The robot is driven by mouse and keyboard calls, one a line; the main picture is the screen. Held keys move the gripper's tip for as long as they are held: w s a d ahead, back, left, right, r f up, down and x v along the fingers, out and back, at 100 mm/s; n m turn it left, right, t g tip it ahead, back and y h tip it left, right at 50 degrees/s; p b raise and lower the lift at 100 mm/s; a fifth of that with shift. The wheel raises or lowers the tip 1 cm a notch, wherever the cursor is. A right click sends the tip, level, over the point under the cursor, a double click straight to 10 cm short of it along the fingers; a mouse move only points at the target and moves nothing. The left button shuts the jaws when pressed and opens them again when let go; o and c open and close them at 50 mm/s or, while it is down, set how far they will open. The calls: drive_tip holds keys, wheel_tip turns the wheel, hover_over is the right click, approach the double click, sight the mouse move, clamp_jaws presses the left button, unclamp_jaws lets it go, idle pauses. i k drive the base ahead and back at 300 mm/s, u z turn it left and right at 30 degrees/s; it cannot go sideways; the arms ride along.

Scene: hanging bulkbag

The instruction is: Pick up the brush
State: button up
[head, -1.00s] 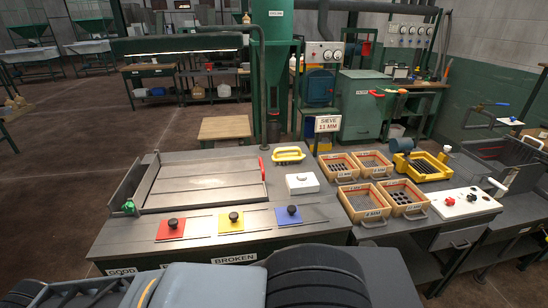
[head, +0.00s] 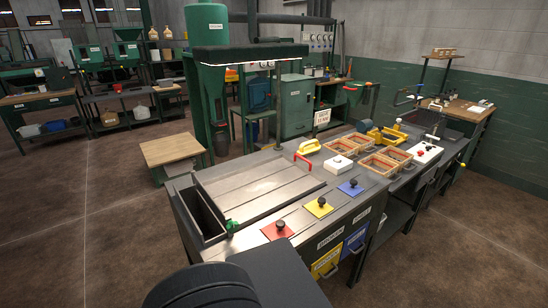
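A yellow handled tool that looks like the brush (head: 309,146) lies on the far side of the grey workbench (head: 262,232), just beyond the red handle (head: 302,162) at the tray's corner. It is small here, and its bristles cannot be made out. My gripper is not in view. Only dark rounded parts of my own body show at the bottom edge, well apart from the brush.
Red (head: 277,231), yellow (head: 319,207) and blue (head: 350,188) knobbed plates line the bench front. A white box (head: 338,163) and several wooden sieve boxes (head: 378,164) stand right of the brush. A lamp bar (head: 249,53) hangs above. Brown floor is open at left and right.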

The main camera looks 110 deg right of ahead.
sight(311, 150)
drive_tip(key=i, duration=1.2)
drive_tip(key=z, duration=3.1)
drive_tip(key=i, duration=4.5)
drive_tip(key=z, duration=1.9)
drive_tip(key=i, duration=2.35)
drive_tip(key=z, duration=0.05)
